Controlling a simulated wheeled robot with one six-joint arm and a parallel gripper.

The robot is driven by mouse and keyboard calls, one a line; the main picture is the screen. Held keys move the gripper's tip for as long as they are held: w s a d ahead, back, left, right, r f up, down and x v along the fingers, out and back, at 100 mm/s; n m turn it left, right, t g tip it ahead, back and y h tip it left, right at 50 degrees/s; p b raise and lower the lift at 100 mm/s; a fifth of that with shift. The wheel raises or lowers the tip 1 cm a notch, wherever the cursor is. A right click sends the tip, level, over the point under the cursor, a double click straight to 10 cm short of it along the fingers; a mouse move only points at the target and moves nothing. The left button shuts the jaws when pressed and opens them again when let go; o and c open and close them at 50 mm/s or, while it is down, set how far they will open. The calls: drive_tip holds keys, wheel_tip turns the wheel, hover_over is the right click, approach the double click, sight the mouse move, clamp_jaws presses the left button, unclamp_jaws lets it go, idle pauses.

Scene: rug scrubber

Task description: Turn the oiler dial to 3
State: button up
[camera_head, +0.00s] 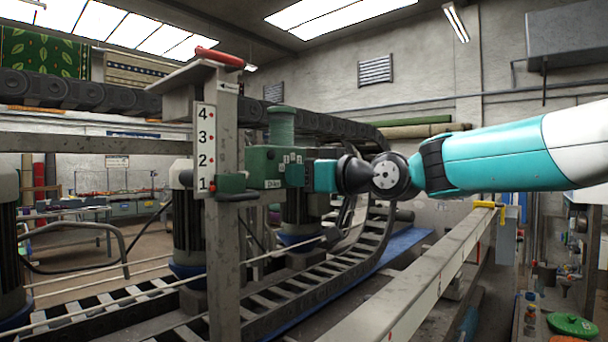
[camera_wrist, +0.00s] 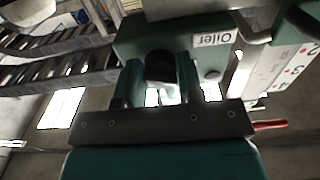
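The oiler (camera_head: 262,165) is a green box with a ribbed green top, left of centre in the head view. Its label reads "Oiler", and small number plates show on its right part, too small to read. In the wrist view the label (camera_wrist: 211,40) appears upside down on the green housing. A black round knob (camera_wrist: 160,66), seemingly the dial, stands out from it. My gripper (camera_head: 318,175) is at the oiler's right side. Its teal fingers (camera_wrist: 160,82) lie on both sides of the knob; whether they press on it is unclear. The dial's setting is hidden.
A post with a white 1-to-4 scale (camera_head: 205,148) stands left of the oiler, with a green block (camera_head: 231,184) at the 1 mark and a red handle (camera_head: 220,57) on top. A grey beam (camera_head: 425,270) runs below my arm. Dark motors and a conveyor lie behind.

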drive_tip(key=shift+c, duration=0.6)
drive_tip(key=shift+m, duration=0.3)
drive_tip(key=m+b, duration=0.1)
drive_tip(key=m, duration=0.3)
drive_tip(key=shift+m, duration=0.3)
drive_tip(key=m, duration=0.5)
drive_tip(key=shift+r, duration=0.1)
drive_tip(key=m+p, duration=0.1)
drive_tip(key=m, duration=0.4)
drive_tip(key=shift+m, duration=0.4)
drive_tip(key=m+p, duration=0.2)
drive_tip(key=m, duration=0.2)
drive_tip(key=shift+m, duration=0.3)
